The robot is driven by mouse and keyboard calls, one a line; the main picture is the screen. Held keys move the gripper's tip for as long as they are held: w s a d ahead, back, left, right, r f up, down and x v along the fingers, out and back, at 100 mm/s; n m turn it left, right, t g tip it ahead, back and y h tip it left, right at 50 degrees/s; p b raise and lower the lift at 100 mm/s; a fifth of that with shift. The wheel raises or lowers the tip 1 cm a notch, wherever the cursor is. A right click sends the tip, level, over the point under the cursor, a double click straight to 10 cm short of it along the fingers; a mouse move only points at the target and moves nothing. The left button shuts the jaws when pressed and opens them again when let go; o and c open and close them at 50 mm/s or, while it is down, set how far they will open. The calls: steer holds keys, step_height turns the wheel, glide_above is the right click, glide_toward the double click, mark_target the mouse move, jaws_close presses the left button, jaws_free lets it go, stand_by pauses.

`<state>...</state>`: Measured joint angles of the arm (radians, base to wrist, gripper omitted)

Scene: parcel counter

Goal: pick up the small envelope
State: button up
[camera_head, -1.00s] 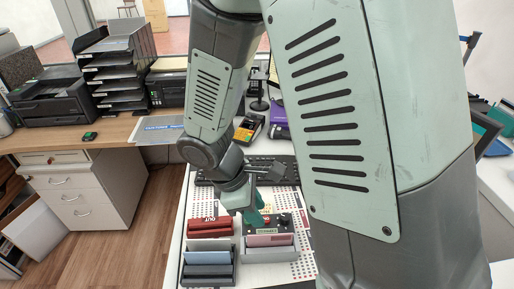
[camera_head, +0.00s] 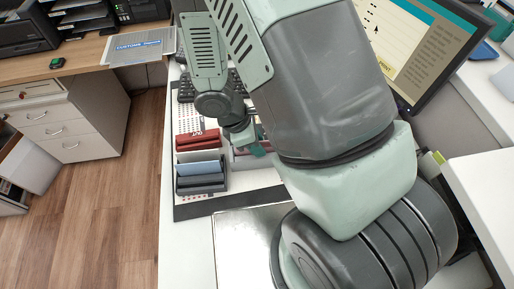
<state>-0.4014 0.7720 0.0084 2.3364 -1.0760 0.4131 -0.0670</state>
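I cannot make out a small envelope for certain. My gripper (camera_head: 257,142) is small in view, with teal parts showing below the dark wrist. It is over or beside the right-hand tray of a group of small trays on the white counter. My own arm hides part of it, and whether its fingers are open or shut does not show. A dark red item (camera_head: 197,140) lies in the back left tray. A blue-grey item (camera_head: 198,168) sits in the dark front left tray (camera_head: 202,188). The right-hand tray and its contents are mostly hidden behind my arm.
A silver flat plate (camera_head: 240,245) lies on the white counter (camera_head: 185,250) in front of the trays. A black keyboard (camera_head: 186,88) is behind them. A monitor (camera_head: 440,50) stands at the right. A customs sign (camera_head: 138,46) lies on the wooden desk (camera_head: 85,58) at the left.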

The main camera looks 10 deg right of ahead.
steer(key=shift+d+f, duration=0.1)
steer(key=shift+f, duration=0.3)
stand_by(0.3)
jaws_close()
